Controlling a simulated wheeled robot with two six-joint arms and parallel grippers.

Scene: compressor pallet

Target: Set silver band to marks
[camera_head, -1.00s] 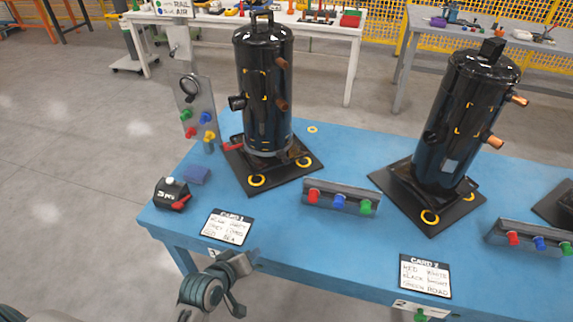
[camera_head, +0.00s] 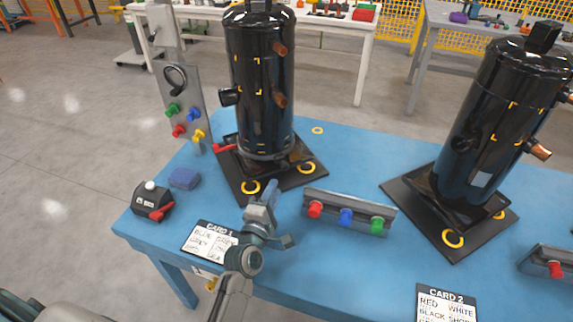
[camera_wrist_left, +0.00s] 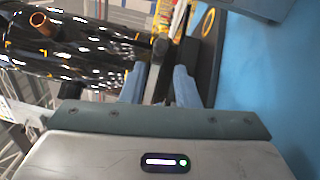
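The silver band (camera_head: 268,156) sits low around the black compressor (camera_head: 260,75) at the back left of the blue table. A red lever (camera_head: 223,148) sticks out to the left beside it. Yellow corner marks (camera_head: 259,90) are on the compressor's body, and small yellow marks show close to the band. My right gripper is not in view.
A second black compressor (camera_head: 495,120) stands at right. A rail with coloured knobs (camera_head: 347,215) is right of my gripper. An upright knob panel (camera_head: 183,110), a black box with a red lever (camera_head: 151,200), a blue block (camera_head: 184,178) and a card (camera_head: 209,240) are at left.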

